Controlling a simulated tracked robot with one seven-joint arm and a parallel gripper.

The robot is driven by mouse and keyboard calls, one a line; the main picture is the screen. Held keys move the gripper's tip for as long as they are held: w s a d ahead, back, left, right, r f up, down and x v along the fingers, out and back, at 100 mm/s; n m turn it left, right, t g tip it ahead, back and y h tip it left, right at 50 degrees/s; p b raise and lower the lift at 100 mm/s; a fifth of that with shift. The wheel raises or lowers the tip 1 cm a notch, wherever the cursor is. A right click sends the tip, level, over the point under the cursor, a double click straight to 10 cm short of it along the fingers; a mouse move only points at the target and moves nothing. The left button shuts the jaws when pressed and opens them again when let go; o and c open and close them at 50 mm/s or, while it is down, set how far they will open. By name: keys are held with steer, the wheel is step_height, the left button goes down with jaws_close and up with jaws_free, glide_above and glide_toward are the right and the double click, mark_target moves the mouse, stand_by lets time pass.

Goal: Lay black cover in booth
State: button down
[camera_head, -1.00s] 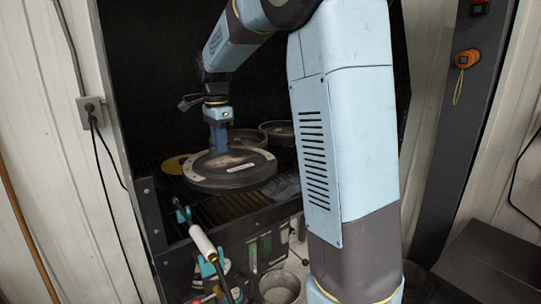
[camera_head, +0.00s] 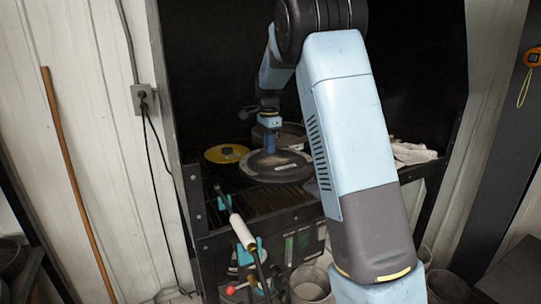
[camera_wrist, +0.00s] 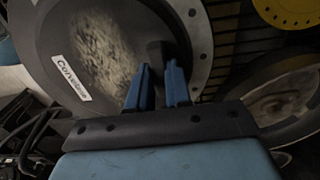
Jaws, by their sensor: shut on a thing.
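The black cover (camera_head: 284,172) is a dark round disc with a pale label and a worn patch on top. It is inside the dark booth (camera_head: 262,199), over the slatted floor. I cannot tell whether it rests on the slats or hangs just above them. My gripper (camera_head: 269,148) points down at the cover's upper side and is shut on its knob. In the wrist view the blue fingers (camera_wrist: 157,88) close on a dark knob of the cover (camera_wrist: 110,50), and the label reads upside down or sideways. My arm hides part of the cover's right side.
A yellow disc (camera_head: 226,153) lies on the slats to the left of the cover. A round metal pan (camera_head: 293,130) stands behind it. A white cloth (camera_head: 412,153) lies at the right. A white-handled tool (camera_head: 243,232) leans at the booth's front edge. Buckets (camera_head: 310,284) stand below.

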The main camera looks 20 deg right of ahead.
steer(key=shift+w+d+f, duration=0.1)
steer(key=shift+w+f, duration=0.15)
steer(key=shift+f, duration=0.05)
steer(key=shift+w+f, duration=0.15)
steer(key=shift+f, duration=0.75)
steer(key=shift+w+f, duration=0.1)
steer(key=shift+f, duration=0.8)
steer(key=c, duration=1.1)
jaws_free()
steer(key=shift+o, duration=0.2)
